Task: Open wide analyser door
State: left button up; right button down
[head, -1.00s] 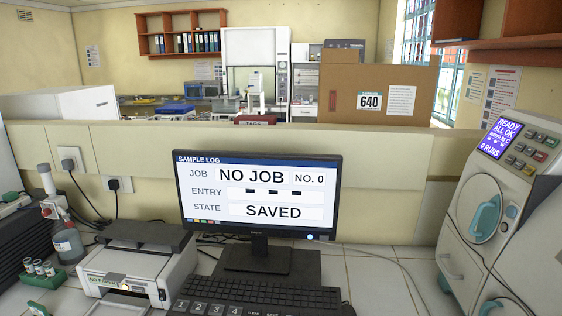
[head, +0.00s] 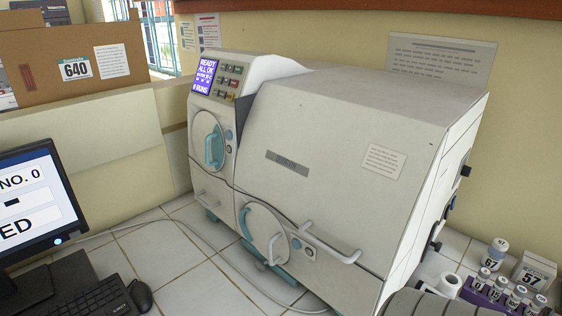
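The analyser (head: 330,150) is a large off-white machine standing on the tiled bench. Its wide front panel (head: 320,170) carries a dark nameplate and a paper label. A white bar handle (head: 330,244) runs along this panel's lower edge. The wide panel looks shut, flush with the body. To its left are a small round hatch with a teal handle (head: 214,148) and, lower, a round door (head: 262,232) with a white handle; both look closed. Neither of my grippers is in view.
A monitor (head: 30,200), keyboard (head: 95,300) and mouse (head: 140,296) stand at the left. Small labelled bottles in a purple rack (head: 485,296) and a white box (head: 530,272) stand at the right. A cable crosses the otherwise clear tiles before the analyser.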

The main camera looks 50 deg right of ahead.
aim_at(360, 180)
jog(key=z, duration=1.7)
